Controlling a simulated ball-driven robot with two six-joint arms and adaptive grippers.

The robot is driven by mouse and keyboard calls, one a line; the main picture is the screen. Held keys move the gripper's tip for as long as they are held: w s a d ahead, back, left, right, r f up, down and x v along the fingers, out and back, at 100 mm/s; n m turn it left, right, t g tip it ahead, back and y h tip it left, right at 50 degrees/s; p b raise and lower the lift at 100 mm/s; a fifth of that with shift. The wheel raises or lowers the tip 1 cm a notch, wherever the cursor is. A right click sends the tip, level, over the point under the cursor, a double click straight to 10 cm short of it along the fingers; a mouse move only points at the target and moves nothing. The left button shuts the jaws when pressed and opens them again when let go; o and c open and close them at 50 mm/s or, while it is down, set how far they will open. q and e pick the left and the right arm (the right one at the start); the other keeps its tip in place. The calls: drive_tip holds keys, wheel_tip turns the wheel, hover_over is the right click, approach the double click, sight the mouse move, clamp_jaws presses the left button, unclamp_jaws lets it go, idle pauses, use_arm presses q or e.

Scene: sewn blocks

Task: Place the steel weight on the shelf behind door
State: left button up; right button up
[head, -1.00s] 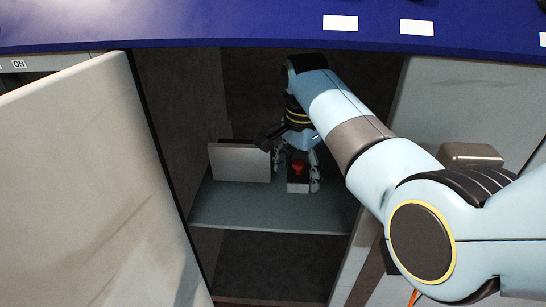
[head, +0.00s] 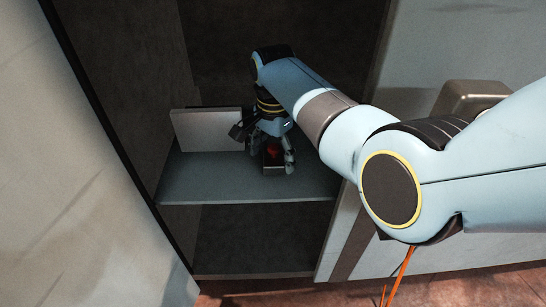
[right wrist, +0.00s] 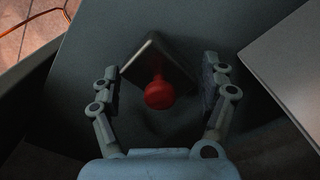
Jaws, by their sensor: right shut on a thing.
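The steel weight, a dark block with a red knob (head: 273,169), is at the shelf (head: 240,186) inside the open cabinet. In the right wrist view the weight (right wrist: 158,57) sits turned, one corner pointing up the picture, with its red knob toward the camera. I cannot tell whether the weight's underside touches the shelf. My left gripper is not in view.
A pale flat-faced box (head: 207,131) stands on the shelf just left of my right gripper. The open door (head: 85,190) fills the left. The cabinet's right front (head: 420,50) lies beside my arm. The shelf's front left part is bare.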

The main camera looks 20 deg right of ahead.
sight(273, 147)
drive_tip(key=shift+w+r, duration=0.1)
drive_tip(key=shift+r, duration=0.05)
drive_tip(key=o, duration=1.3)
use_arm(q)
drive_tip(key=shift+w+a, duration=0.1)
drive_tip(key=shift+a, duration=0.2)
use_arm(e)
drive_tip(key=o, duration=0.4)
drive_tip(key=shift+c, duration=0.2)
drive_tip(key=shift+r, duration=0.25)
wheel_tip(273, 147, up, 11)
drive_tip(key=p, duration=0.5)
drive_tip(key=shift+p, duration=0.3)
drive_tip(key=shift+r, duration=0.25)
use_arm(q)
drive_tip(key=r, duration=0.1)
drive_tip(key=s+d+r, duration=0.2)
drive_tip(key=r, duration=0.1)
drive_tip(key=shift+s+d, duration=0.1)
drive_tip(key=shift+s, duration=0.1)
